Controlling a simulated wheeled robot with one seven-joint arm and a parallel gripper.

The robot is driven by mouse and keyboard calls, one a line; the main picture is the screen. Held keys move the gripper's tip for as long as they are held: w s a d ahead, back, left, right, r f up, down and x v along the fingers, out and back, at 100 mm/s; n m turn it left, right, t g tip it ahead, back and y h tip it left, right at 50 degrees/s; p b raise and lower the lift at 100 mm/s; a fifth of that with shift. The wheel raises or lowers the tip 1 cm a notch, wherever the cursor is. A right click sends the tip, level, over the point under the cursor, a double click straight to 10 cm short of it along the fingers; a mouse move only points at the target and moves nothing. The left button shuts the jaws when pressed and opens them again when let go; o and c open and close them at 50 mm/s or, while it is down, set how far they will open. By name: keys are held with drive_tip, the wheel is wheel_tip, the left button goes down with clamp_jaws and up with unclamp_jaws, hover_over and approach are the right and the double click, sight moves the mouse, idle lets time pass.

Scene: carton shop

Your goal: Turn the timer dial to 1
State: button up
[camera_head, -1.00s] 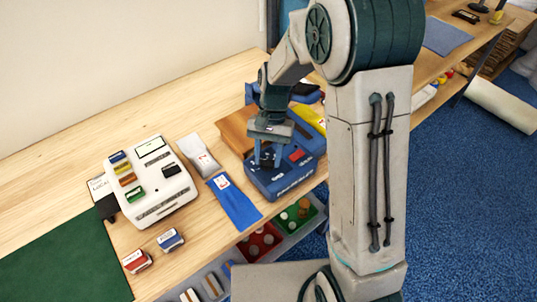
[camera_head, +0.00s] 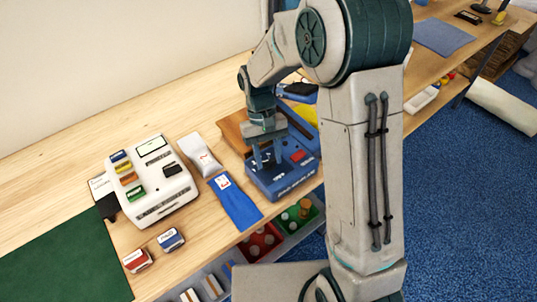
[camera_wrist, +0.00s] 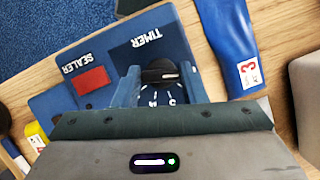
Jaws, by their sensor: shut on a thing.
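The blue sealer and timer machine (camera_head: 283,180) stands at the bench's front edge. Its TIMER panel (camera_wrist: 140,48) and red SEALER patch (camera_wrist: 92,80) appear in the wrist view, lettering upside down. The black timer dial (camera_wrist: 158,75) has a white pointer line lying roughly level in the wrist view. White marks beside it are partly hidden by my gripper's body. My gripper (camera_wrist: 160,71) points down with a blue finger on each side of the dial, shut on it. In the head view my gripper (camera_head: 267,158) is over the machine's left part, hiding the dial.
A blue pouch (camera_head: 237,203) and a grey-white pouch (camera_head: 199,155) lie left of the machine. A white device with coloured blocks (camera_head: 163,208) stands farther left. Red and green bins (camera_head: 262,242) sit below the front edge. A wooden block (camera_head: 231,131) is behind the machine.

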idle(0.3)
drive_tip(key=o, duration=1)
drive_tip(key=b+v, duration=0.1)
drive_tip(key=v, duration=1.3)
drive_tip(key=s+d+m+t, duration=0.1)
drive_tip(key=s+d+t, duration=0.3)
drive_tip(key=s+d, duration=0.3)
drive_tip(key=s+d+m+t+y, duration=0.1)
drive_tip(key=s+d+m+t, duration=0.1)
drive_tip(key=s+d, duration=0.5)
drive_tip(key=s+t, duration=0.1)
drive_tip(key=s, duration=0.3)
drive_tip(key=shift+s+r+t, duration=0.25)
drive_tip(key=shift+s+t, duration=0.15)
